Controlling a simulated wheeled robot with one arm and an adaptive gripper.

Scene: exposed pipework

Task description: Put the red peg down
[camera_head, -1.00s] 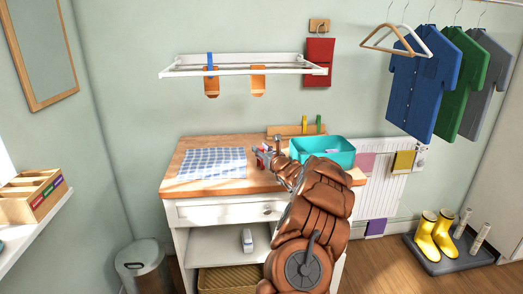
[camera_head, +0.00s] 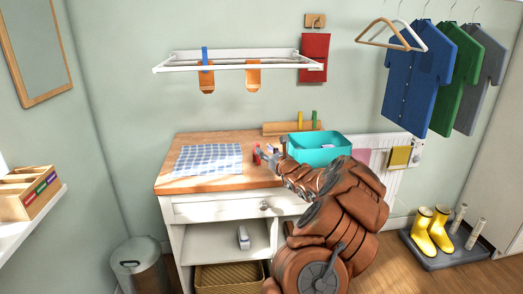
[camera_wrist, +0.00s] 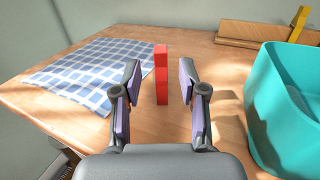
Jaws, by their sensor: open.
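The red peg (camera_wrist: 161,75) stands upright on the wooden counter top (camera_wrist: 75,117), between the checked cloth and the teal bin. My gripper (camera_wrist: 158,88) is open, with one finger on each side of the peg and a visible gap to both fingers. In the head view, the peg (camera_head: 257,156) shows as a small red shape by my gripper (camera_head: 267,155), near the cloth's right side.
The blue checked cloth (camera_head: 208,159) lies left of the peg. The teal bin (camera_head: 320,154) stands close on the right. A wooden block with pegs (camera_head: 290,128) is at the back. The drying rack (camera_head: 240,64) hangs above.

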